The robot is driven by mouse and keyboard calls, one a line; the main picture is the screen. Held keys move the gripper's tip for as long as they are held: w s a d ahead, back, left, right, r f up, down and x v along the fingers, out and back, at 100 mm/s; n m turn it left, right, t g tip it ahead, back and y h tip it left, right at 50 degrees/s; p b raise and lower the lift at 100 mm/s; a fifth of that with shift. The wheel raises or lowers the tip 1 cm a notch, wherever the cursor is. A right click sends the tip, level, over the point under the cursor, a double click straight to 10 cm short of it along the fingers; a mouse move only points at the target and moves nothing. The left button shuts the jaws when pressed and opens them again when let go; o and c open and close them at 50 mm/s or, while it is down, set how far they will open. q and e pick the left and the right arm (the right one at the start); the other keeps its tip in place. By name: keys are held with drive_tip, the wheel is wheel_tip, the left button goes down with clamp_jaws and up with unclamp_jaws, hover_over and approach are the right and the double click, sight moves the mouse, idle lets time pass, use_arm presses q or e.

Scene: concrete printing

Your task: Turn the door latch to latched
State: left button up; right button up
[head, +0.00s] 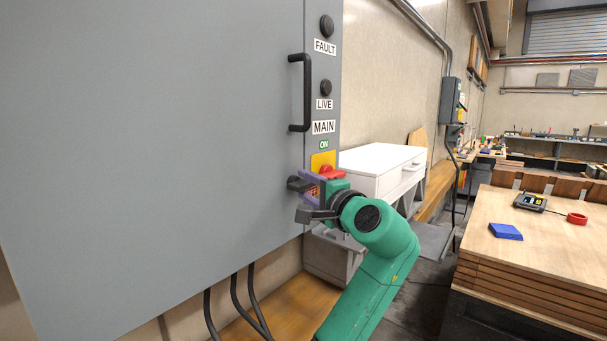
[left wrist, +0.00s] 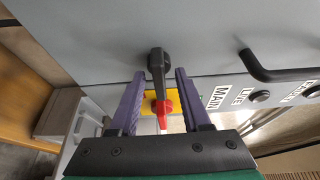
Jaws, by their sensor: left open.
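The grey cabinet door (head: 170,130) fills the left of the head view. The black door latch (head: 297,184) sits low near its right edge; in the left wrist view the latch (left wrist: 157,62) shows as a dark lever. My left gripper (head: 310,184), with purple fingers, is at the latch. In the left wrist view the gripper (left wrist: 160,73) is open, one finger on each side of the latch, with gaps visible. Part of the latch is hidden by the gripper in the head view. My right gripper is not in view.
A red switch (head: 331,172) on a yellow plate (head: 322,159) is close behind the fingers. A black door handle (head: 306,92) is above. A white drawer unit (head: 385,168) stands to the right, and a wooden workbench (head: 545,240) farther right.

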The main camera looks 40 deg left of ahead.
use_arm(q)
drive_tip(key=shift+x, duration=0.8)
drive_tip(key=shift+d+f, duration=0.1)
clamp_jaws()
